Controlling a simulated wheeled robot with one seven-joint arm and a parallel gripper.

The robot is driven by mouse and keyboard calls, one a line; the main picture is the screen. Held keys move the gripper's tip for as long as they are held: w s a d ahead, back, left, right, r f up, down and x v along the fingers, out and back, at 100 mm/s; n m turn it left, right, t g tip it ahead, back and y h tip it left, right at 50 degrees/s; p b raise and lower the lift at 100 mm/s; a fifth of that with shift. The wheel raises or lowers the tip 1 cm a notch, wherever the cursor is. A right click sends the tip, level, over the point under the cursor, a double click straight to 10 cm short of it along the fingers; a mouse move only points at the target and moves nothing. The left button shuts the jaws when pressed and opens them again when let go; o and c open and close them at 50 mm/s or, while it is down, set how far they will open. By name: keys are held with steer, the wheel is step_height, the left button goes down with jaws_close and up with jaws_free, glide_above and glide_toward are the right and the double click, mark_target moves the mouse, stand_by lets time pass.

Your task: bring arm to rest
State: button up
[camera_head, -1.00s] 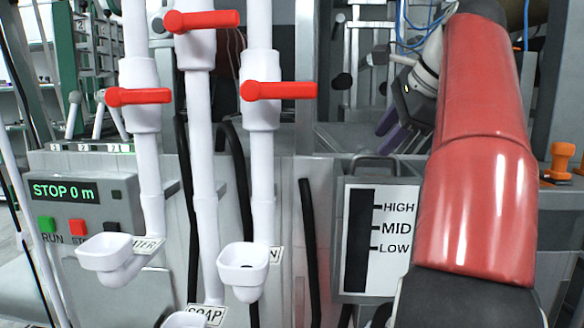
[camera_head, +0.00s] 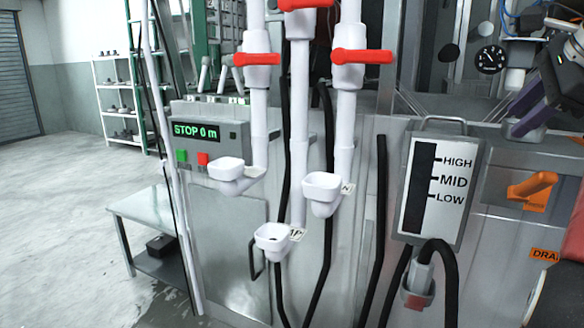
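My gripper (camera_head: 512,130) is at the right edge of the head view, with a dark body and purple fingers pointing down and left. It hangs in front of the grey machine, above and to the right of the level gauge (camera_head: 433,190). Its fingers overlap in this view, so the gap between them cannot be judged. I see no object held in it. Parts of my red arm show at the right edge, and most of the arm is out of frame.
White pipes with red valve handles (camera_head: 363,56) and white cups (camera_head: 322,194) stand in front of the machine. The control panel (camera_head: 208,135) reads STOP 0 m. An orange handle (camera_head: 532,187) is below my gripper. A low table (camera_head: 150,210) and open floor (camera_head: 60,220) lie left.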

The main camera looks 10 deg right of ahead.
steer(key=a+f+n+g, duration=0.1)
steer(key=a+f+n, duration=0.8)
steer(key=a+f, duration=0.45)
steer(key=s+a+f+n, duration=0.3)
steer(key=a+f+n, duration=0.1)
steer(key=f, duration=0.3)
steer(key=s+a+f+n+g, duration=0.1)
steer(key=s+a+f+n, duration=0.3)
steer(key=f, duration=0.4)
steer(key=s+a+f+n, duration=0.4)
steer(key=f+n, duration=0.2)
steer(key=f, duration=0.1)
steer(key=shift+f+h, duration=0.25)
steer(key=shift+h, duration=0.05)
stand_by(2.1)
